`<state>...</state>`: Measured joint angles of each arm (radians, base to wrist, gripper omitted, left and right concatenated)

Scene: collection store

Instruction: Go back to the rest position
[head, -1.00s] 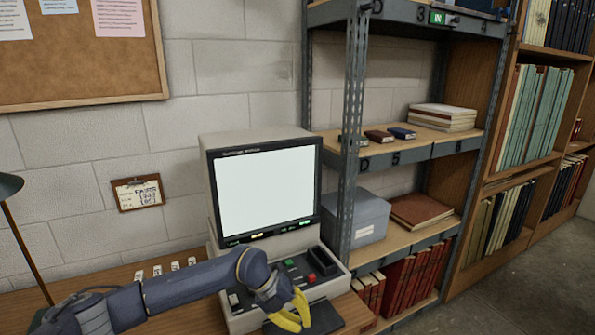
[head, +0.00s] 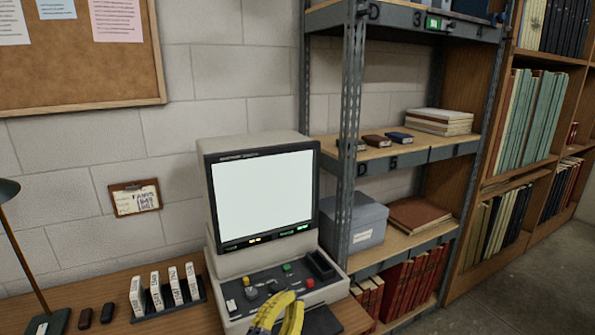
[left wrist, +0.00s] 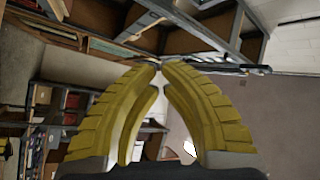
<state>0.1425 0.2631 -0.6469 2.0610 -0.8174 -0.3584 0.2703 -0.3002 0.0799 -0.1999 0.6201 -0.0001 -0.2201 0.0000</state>
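My left gripper (head: 284,312) shows at the bottom of the head view, its yellow fingers in front of the lower edge of the terminal's control panel. In the left wrist view the fingertips (left wrist: 160,66) come together, with nothing seen between them. I cannot tell from the head view whether the fingers touch the panel. Most of my left arm is out of the head view. My right gripper is in neither view.
A terminal (head: 208,205) with a lit screen stands on the wooden desk (head: 205,322). Left of it are a rack of labelled cartridges (head: 168,312), two small dark objects (head: 96,316) and a lamp (head: 20,245). A metal shelf unit (head: 345,150) stands close on the right.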

